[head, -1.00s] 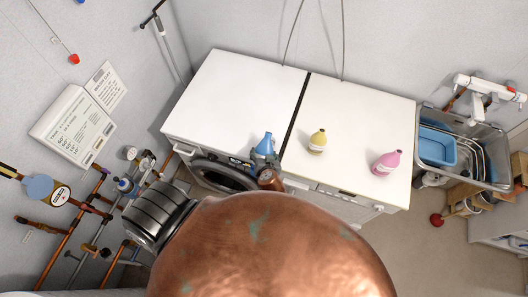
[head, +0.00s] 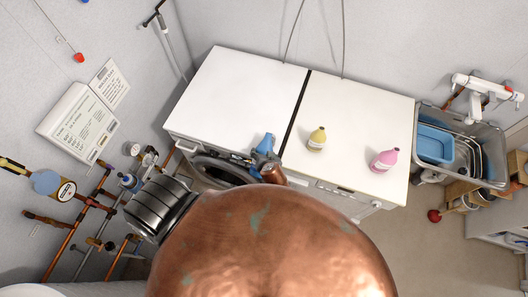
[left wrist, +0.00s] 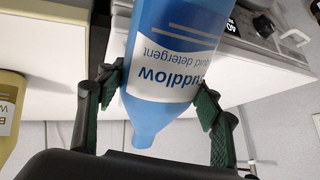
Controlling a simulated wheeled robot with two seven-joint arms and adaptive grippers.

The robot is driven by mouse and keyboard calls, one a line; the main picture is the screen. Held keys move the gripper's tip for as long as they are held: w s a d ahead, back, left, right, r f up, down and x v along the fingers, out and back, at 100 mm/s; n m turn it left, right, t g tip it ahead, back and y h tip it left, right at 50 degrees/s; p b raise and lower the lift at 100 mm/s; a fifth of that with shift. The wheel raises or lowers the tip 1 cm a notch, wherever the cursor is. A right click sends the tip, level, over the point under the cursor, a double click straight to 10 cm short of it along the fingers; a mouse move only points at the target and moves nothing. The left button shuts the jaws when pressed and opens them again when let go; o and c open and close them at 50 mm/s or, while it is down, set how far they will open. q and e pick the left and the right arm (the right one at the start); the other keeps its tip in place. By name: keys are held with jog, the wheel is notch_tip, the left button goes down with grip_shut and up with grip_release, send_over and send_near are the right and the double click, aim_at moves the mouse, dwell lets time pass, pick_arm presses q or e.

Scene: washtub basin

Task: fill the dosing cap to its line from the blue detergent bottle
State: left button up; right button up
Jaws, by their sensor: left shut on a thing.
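The blue detergent bottle (head: 265,145) shows at the front edge of the white machine tops in the head view, slightly tilted. In the left wrist view the blue bottle (left wrist: 172,30) fills the middle, its label upside down and its narrow neck pointing down the picture. My left gripper (left wrist: 157,95) is shut on its body, one green-padded finger on each side. In the head view my copper-coloured arm hides most of this gripper. I cannot tell whether the bottle touches a surface. I see no dosing cap. My right gripper is not in view.
A yellow bottle (head: 316,139) and a pink bottle (head: 384,160) stand on the right machine top (head: 360,115). The left machine top (head: 235,90) is bare. A grey basin (head: 492,150) with a blue tub (head: 435,146) is at the right. Pipes and valves line the left wall.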

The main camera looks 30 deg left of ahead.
pick_arm(q)
jog(key=shift+g+p, duration=0.3)
jog(key=shift+p, duration=0.2)
jog(key=shift+s+f+g+p, duration=0.3)
jog(key=shift+g+p, duration=0.2)
jog(key=shift+p, duration=0.1)
jog(key=shift+s+d+r+m+g+h+p, duration=0.1)
jog(key=shift+r+m+g+h+p, duration=0.25)
jog(key=shift+p, duration=0.25)
jog(key=shift+s+r+g+h+p, duration=0.1)
jog(key=shift+r+g+h+p, duration=0.15)
jog(key=shift+r+g+p, duration=0.45)
jog(key=shift+s+r+g+p, duration=0.15)
jog(key=shift+g+p, duration=0.1)
jog(key=shift+p, duration=0.2)
jog(key=shift+r+m+g, duration=0.25)
jog(key=shift+r+g, duration=0.4)
jog(key=shift+g, duration=0.15)
jog(key=shift+h, duration=0.3)
dwell(0.5)
